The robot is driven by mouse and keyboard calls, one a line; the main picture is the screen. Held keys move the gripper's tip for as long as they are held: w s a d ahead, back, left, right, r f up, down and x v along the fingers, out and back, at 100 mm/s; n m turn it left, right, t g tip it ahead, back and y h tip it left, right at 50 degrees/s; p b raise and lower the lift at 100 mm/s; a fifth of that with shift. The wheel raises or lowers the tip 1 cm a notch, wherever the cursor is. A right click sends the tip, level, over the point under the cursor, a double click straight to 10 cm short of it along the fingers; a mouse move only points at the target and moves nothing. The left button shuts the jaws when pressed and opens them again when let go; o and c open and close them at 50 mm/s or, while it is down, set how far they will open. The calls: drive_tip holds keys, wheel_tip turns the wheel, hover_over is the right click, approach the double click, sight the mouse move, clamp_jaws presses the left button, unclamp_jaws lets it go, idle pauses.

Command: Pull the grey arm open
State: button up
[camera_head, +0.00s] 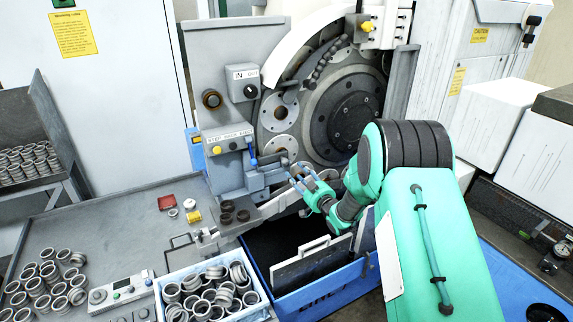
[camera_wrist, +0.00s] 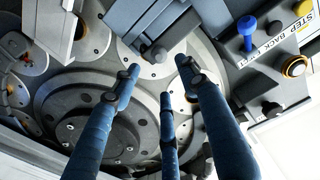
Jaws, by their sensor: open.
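The grey arm (camera_head: 265,179) looks to be the blocky grey part on the front of the ring grinder, below the button panel. In the wrist view a grey blocky part (camera_wrist: 150,18) of it shows at the top, just past my fingertips. My gripper (camera_head: 300,174) has blue fingers, and they are spread apart and empty. In the wrist view my gripper (camera_wrist: 158,70) points at the grey part and a round metal disc behind it. Whether a fingertip touches the arm, I cannot tell. My own arm hides part of the machine's right side.
A button panel (camera_head: 229,140) with a blue lever (camera_wrist: 247,26) is close to my gripper. A large round wheel (camera_head: 345,115) is behind it. Below is a blue bin (camera_head: 325,294). A white crate of rings (camera_head: 254,312) and loose rings are on the grey table (camera_head: 115,235).

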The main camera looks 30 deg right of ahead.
sight(287, 163)
drive_tip(key=w, duration=0.9)
drive_tip(key=shift+w+b, duration=0.35)
clamp_jaws()
